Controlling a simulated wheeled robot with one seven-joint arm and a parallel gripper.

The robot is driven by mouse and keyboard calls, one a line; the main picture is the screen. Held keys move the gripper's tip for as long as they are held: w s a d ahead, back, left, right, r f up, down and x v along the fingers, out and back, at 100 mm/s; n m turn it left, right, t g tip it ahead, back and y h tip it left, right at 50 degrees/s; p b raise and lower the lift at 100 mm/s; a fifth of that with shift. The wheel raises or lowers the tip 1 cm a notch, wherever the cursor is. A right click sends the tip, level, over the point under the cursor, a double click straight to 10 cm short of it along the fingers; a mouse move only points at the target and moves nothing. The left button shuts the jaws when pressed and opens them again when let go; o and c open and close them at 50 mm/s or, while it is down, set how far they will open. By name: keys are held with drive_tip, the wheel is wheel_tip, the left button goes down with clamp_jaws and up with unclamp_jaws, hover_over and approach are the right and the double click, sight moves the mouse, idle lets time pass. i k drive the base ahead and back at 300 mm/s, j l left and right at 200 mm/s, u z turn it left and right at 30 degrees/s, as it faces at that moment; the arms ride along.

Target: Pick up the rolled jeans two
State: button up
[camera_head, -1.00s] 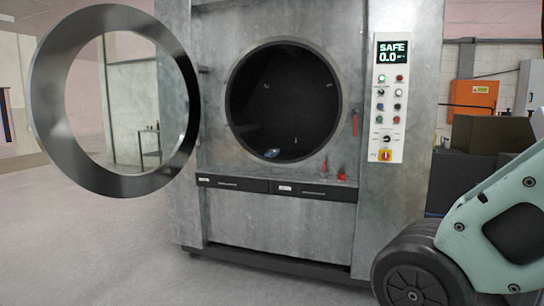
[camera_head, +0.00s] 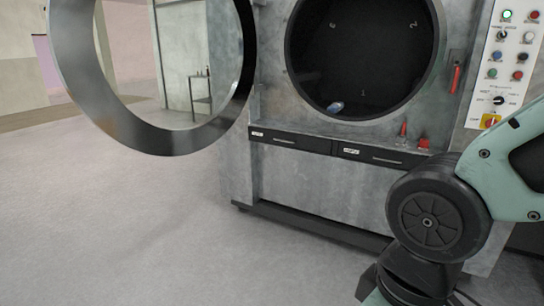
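A small bluish-white bundle (camera_head: 335,107), perhaps the rolled jeans, lies at the bottom of the dark round drum (camera_head: 362,60) of the ozone washer (camera_head: 320,190). It is too small to tell for sure, and I cannot tell one roll from another. The washer's round door (camera_head: 150,141) stands open to the left. My arm shows at the right, in front of the washer's lower right part. My gripper is not in view.
Two drawers with dark fronts (camera_head: 370,154) sit below the drum. Red items (camera_head: 423,144) stand on the ledge under the opening. A control panel (camera_head: 505,60) is at the right. The floor (camera_head: 130,230) at the left is clear.

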sight(335, 108)
drive_tip(key=i, duration=2.4)
drive_tip(key=j+u, duration=0.05)
drive_tip(key=j, duration=0.05)
